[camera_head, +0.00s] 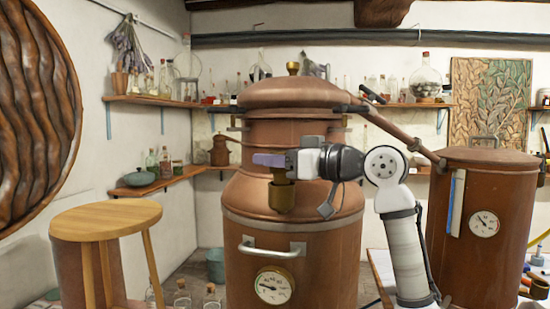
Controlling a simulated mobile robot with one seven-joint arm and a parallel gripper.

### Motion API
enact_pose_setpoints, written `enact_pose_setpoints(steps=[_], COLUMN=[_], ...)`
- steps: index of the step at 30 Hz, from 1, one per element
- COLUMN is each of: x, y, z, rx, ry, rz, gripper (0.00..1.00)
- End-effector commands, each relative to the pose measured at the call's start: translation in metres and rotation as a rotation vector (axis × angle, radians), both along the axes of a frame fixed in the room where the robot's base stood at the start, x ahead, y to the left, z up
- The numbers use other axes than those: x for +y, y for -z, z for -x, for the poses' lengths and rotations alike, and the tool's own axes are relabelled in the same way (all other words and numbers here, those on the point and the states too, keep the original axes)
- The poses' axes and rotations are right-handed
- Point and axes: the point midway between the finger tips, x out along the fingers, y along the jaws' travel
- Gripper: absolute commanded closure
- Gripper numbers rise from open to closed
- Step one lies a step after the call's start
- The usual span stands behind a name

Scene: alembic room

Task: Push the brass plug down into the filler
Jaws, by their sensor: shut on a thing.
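The filler (281,199) is a brass cup-like neck on the front shoulder of the large copper still. My gripper (268,160) comes in from the right, right above the filler, with its fingers pointing left. It is shut on the brass plug (279,175), of which only a small part shows below the fingers. The plug is at the filler's mouth, seemingly upright. I cannot tell how deep it sits, as the fingers hide its top.
The copper still (292,245) has a steel handle (272,248) and a dial (273,286) below the filler. A copper pipe (395,130) runs from its head to a second copper vessel (486,210) at right. A wooden stool (106,219) stands at left.

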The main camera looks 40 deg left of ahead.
Motion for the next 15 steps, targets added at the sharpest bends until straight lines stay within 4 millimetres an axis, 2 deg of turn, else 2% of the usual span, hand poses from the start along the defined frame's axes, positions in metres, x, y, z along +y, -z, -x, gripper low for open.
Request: enact_pose_setpoints(steps=[15], x=[-0.0001], y=[0.0061], z=[0.0001], rx=[0.0], ry=[0.0], rz=[-0.001], gripper=[0.83])
